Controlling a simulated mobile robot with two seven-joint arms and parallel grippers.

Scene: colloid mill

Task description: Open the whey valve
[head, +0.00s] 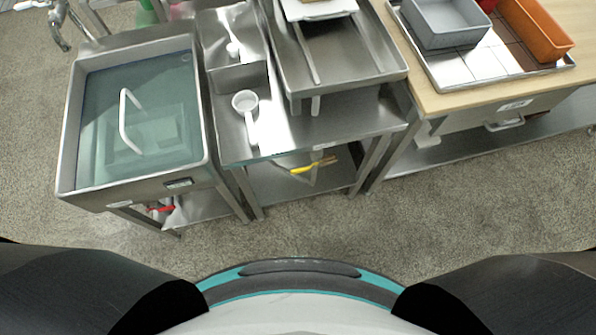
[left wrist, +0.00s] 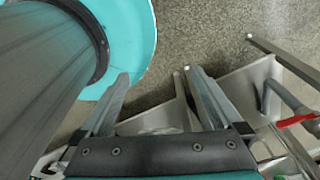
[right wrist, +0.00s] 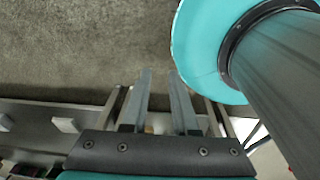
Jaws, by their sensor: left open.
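Two valve handles show in the head view; I cannot tell by a label which is the whey valve. A yellow lever (head: 305,168) sits under the middle steel table. A red lever (head: 161,208) sits under the left sink, low at its front. A red lever also shows at the right edge of the left wrist view (left wrist: 296,120), on grey piping. My left gripper (left wrist: 156,76) is open and empty, apart from that lever. My right gripper (right wrist: 160,75) has its fingers apart with nothing between them. Neither gripper shows in the head view.
The left sink (head: 68,150) holds greenish liquid and a white handle. A white ladle (head: 246,105) lies on the middle table (head: 345,125). A wooden counter (head: 440,102) at right carries a tray with grey and orange bins. Open floor (head: 310,225) lies before the tables.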

